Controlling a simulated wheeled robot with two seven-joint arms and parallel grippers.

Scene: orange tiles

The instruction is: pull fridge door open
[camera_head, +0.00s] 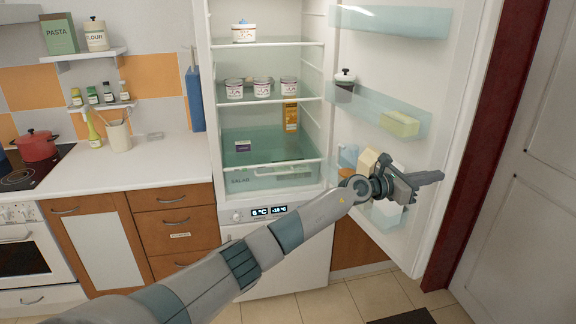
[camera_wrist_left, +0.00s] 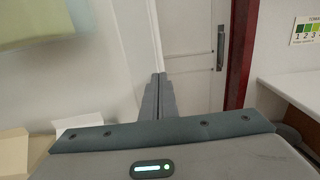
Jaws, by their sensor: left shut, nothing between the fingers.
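The fridge (camera_head: 208,165) stands open in the head view, with its lit shelves and contents showing. Its door (camera_head: 448,120) is swung out wide to the right, and the inner door shelves face me. My left gripper (camera_head: 441,176) is shut and empty at the inner side of the door, in front of the lower door shelves near the free edge. In the left wrist view its closed fingers (camera_wrist_left: 158,88) lie close to the white door edge (camera_wrist_left: 138,45). I cannot tell whether they touch the door. The door's outer face and handle are hidden. My right gripper is not in view.
A white counter (camera_head: 150,165) with drawers and a stove with a red pot (camera_head: 37,145) stand left of the fridge. A dark red frame (camera_head: 505,110) and a white room door (camera_head: 540,170) are close on the right.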

